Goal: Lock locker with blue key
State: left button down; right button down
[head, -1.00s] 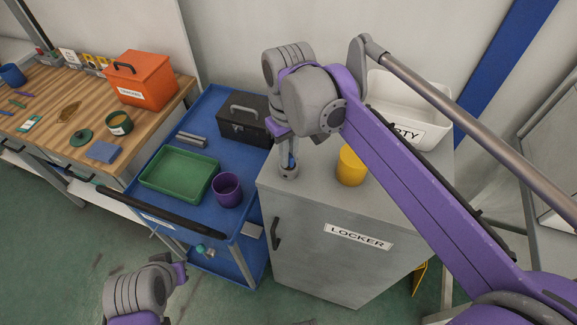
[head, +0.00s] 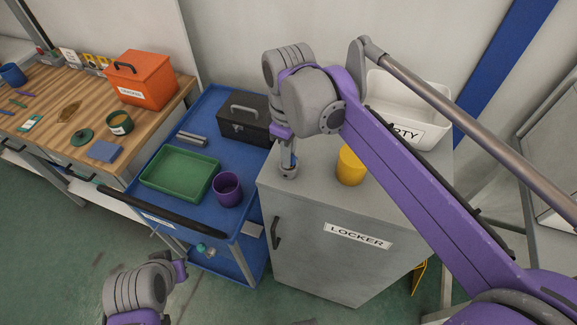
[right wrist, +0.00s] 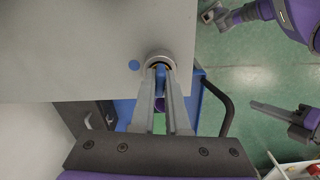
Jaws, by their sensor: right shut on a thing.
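The grey locker (head: 318,235) stands in the middle of the head view, with a LOCKER label and a dark handle on its front. A round grey lock (head: 288,173) sits on its top near the left corner; it also shows in the right wrist view (right wrist: 160,57). My right gripper (head: 289,162) points down at the lock and is shut on the blue key (right wrist: 160,73). The key's tip is hidden at the lock, so its depth cannot be told. My left arm is low at the left of the head view; its fingers cannot be made out.
A yellow cup (head: 351,166) and a white bin (head: 405,110) stand on the locker top. To the left, a blue cart (head: 165,205) holds a green tray (head: 178,173), a purple cup (head: 227,188) and a black toolbox (head: 243,120). A wooden workbench (head: 60,125) is farther left.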

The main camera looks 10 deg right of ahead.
jog(key=shift+n, duration=0.9)
jog(key=n, duration=0.3)
jog(key=shift+n, duration=0.3)
pick_arm(q)
jog(key=shift+w+r, duration=0.1)
jog(key=shift+r, duration=0.1)
jog(key=shift+w+r, duration=0.1)
jog(key=shift+r, duration=0.05)
pick_arm(e)
jog(key=shift+r, duration=0.15)
